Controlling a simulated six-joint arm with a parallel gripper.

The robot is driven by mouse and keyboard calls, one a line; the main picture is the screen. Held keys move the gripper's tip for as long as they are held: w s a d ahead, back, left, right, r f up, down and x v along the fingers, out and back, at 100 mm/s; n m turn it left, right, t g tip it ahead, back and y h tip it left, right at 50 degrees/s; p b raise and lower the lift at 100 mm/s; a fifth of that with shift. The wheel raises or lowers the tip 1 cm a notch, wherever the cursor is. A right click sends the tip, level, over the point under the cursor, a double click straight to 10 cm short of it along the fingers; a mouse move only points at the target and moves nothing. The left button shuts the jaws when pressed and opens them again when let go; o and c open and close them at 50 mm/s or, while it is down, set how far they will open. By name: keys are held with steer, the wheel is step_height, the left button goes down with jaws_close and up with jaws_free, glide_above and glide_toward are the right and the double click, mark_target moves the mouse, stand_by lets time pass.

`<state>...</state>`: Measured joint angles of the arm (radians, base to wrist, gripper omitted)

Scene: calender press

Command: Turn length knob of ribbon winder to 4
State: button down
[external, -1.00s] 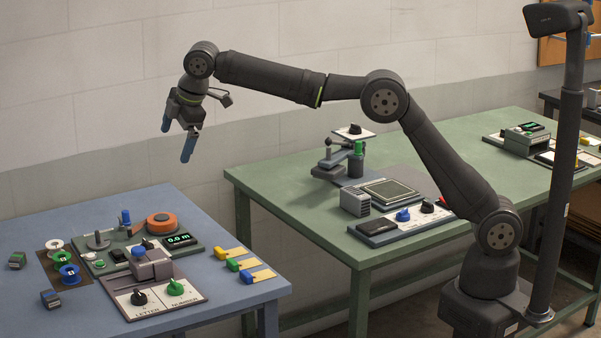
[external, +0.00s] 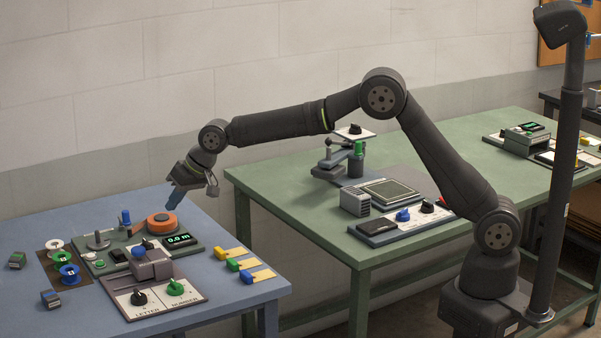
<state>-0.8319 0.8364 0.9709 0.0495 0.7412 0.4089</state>
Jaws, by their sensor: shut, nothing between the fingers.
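The ribbon winder is a green-grey board (external: 196,249) on the blue table, with an orange ribbon roll (external: 161,223) and a display (external: 180,239) reading 0.0 m. A small dark knob on a white plate (external: 147,244) sits left of the display, likely the length knob. Its lower part is partly hidden by the grey press block, and its setting is too small to read.
A grey press block (external: 151,266) stands in front of the winder, with black and green knobs on its panel. A green table (external: 290,185) with other devices stands behind.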

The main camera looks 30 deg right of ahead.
mark_target(149, 243)
steer(key=w+a+f+m, duration=0.1)
steer(key=f, duration=0.2)
steer(key=w+a+f+m, duration=0.1)
steer(key=w+f, duration=0.1)
steer(key=f, duration=0.2)
steer(key=w+a+f+m, duration=0.1)
steer(key=f, duration=0.3)
steer(key=shift+w+a+f+y, duration=0.1)
steer(key=shift+w+a+y, duration=0.05)
steer(key=shift+a+y, duration=0.15)
steer(key=shift+s+a+m+t+h, duration=0.2)
steer(key=shift+m+t+h, duration=0.15)
steer(key=shift+m, duration=0.4)
steer(key=shift+s+a+m+t+h, duration=0.1)
steer(key=shift+s+m+t+h, duration=0.15)
steer(key=shift+m+t, duration=0.35)
steer(key=shift+s+a+m+h, duration=0.2)
steer(key=shift+m+h, duration=0.3)
steer(key=shift+m, duration=0.55)
steer(key=m+h, duration=0.1)
steer(key=a+m+t+h, duration=0.1)
steer(key=m, duration=0.2)
steer(key=shift+s+a+m+h, duration=0.15)
steer(key=shift+a+m+h, duration=0.15)
steer(key=shift+h, duration=0.1)
steer(key=shift+a, duration=0.45)
